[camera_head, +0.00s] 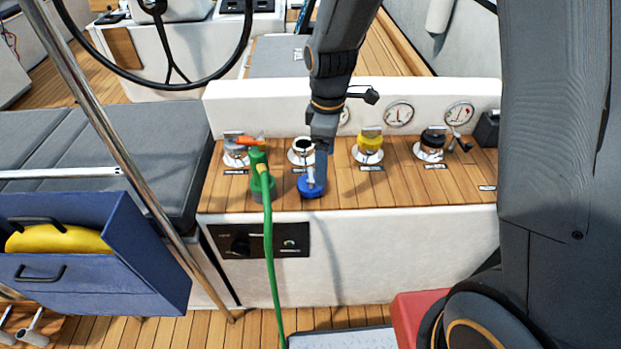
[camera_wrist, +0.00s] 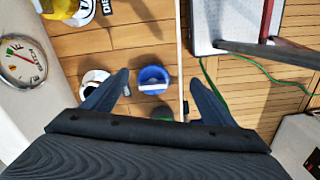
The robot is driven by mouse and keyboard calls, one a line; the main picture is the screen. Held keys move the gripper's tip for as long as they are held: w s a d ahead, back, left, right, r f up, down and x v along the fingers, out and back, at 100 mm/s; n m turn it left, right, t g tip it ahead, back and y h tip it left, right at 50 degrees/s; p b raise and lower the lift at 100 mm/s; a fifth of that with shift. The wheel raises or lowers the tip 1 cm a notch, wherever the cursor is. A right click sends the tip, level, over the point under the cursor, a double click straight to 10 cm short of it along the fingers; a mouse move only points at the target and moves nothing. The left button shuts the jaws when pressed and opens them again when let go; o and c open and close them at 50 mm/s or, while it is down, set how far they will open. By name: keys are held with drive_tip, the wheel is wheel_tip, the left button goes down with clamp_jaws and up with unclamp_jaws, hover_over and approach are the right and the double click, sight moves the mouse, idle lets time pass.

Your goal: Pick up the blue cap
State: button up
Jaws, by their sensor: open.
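The blue cap (camera_head: 311,187) sits on the wooden counter (camera_head: 430,185) near its front edge, right of a green hose fitting (camera_head: 261,180). It is round with a pale raised bar across its top. In the wrist view the blue cap (camera_wrist: 153,79) lies between and just beyond the two fingertips. My gripper (camera_head: 320,165) points down over the cap in the head view and partly hides it. In the wrist view my gripper (camera_wrist: 157,80) is open and empty, with a finger on either side of the cap. I cannot tell the exact height above it.
An open deck fitting (camera_head: 301,146) stands behind the cap. A yellow cap (camera_head: 370,139) and a black cap (camera_head: 433,138) stand further right. A green hose (camera_head: 268,240) hangs over the counter's front. Gauges (camera_head: 399,114) line the back wall.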

sight(311, 174)
drive_tip(key=a+n, duration=0.1)
drive_tip(key=w+a+n, duration=0.1)
drive_tip(key=shift+w+a+f+p, duration=0.2)
drive_tip(key=shift+a+f+p, duration=0.1)
drive_tip(key=shift+f+p, duration=0.1)
drive_tip(key=shift+w+a+f+n, duration=0.1)
drive_tip(key=shift+a+f+n, duration=0.05)
drive_tip(key=shift+f+n, duration=0.2)
drive_tip(key=shift+w+a+f+p, duration=0.15)
drive_tip(key=shift+f+p, duration=0.4)
drive_tip(key=shift+f, duration=1.3)
drive_tip(key=shift+w+a+f+p, duration=0.1)
drive_tip(key=shift+f+p, duration=0.45)
drive_tip(key=shift+f, duration=1.25)
drive_tip(key=c, duration=1.3)
drive_tip(key=shift+o, duration=0.2)
drive_tip(key=shift+r, duration=0.1)
wheel_tip(311, 174, up, 9)
drive_tip(key=shift+r+b, duration=0.1)
drive_tip(key=shift+b, duration=0.95)
drive_tip(key=shift+r+p, duration=1.3)
drive_tip(key=shift+r, duration=0.55)
